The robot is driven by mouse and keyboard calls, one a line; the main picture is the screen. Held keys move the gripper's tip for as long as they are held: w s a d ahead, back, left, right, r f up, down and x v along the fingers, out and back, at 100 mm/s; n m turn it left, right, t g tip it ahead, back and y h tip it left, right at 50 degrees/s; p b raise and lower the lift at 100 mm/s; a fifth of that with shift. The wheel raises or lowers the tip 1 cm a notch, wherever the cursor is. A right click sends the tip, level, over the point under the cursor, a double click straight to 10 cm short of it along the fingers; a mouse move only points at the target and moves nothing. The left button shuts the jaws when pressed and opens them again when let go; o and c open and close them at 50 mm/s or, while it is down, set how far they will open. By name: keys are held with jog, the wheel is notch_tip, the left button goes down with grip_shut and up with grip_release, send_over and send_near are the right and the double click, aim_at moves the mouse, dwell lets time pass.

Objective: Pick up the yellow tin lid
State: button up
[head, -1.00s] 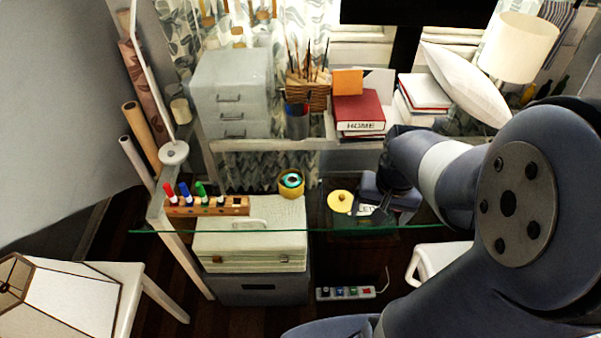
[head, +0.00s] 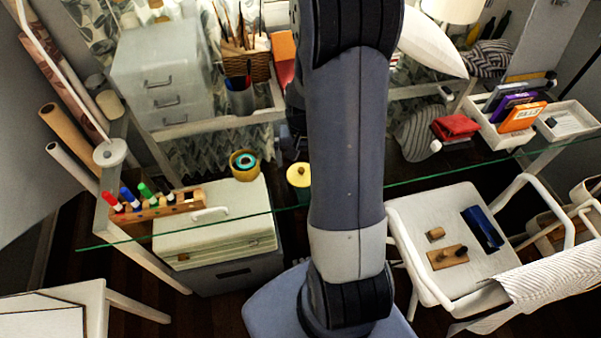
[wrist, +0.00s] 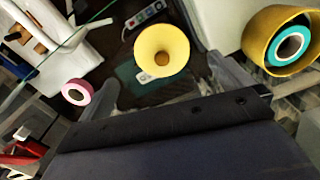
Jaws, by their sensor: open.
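The yellow tin lid (head: 299,175) is a round yellow disc with a small knob, on the glass shelf just left of my arm in the head view. In the wrist view the lid (wrist: 175,40) lies upper centre with its brown knob facing me. My gripper (wrist: 165,77) is open, its pale fingers spread below and to either side of the lid in that view. Nothing is between the fingers, and they appear apart from the lid. In the head view my arm hides the gripper's fingertips.
A yellow tin (head: 243,174) holding a teal tape roll stands left of the lid; it also shows in the wrist view (wrist: 258,38). A pink roll (wrist: 76,92) lies on the other side. A marker rack (head: 160,207) and pale case (head: 225,225) are farther left.

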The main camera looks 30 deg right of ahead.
aim_at(301, 170)
jog(key=shift+a+f+p, duration=0.2)
jog(key=shift+f+p, duration=0.25)
jog(key=shift+f, duration=2.2)
jog(key=shift+c, duration=0.3)
jog(key=c, duration=1)
jog(key=shift+r, duration=0.15)
